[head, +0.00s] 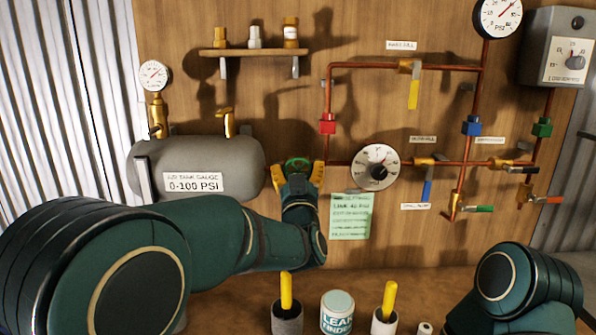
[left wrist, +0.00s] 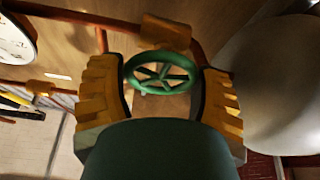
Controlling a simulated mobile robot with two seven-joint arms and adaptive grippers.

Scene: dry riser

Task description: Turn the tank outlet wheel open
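The tank outlet wheel is a small green spoked handwheel (head: 297,163) on a brass valve between the grey tank and the copper pipes. My left gripper (head: 299,174) is at it, with its yellow fingers spread to either side. In the left wrist view the green wheel (left wrist: 161,73) sits between the fingertips of my left gripper (left wrist: 163,80). The fingertips are very close to the rim on both sides; I cannot tell whether they touch it. My right gripper is out of view; only part of my right arm shows at bottom right.
The grey tank (head: 205,160) stands left of the wheel, and a round gauge (head: 375,167) is close on its right. A green note (head: 351,216) hangs below. Several valves on copper pipes are further right. A labelled can (head: 337,312) and yellow-handled tools in cups stand on the bench.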

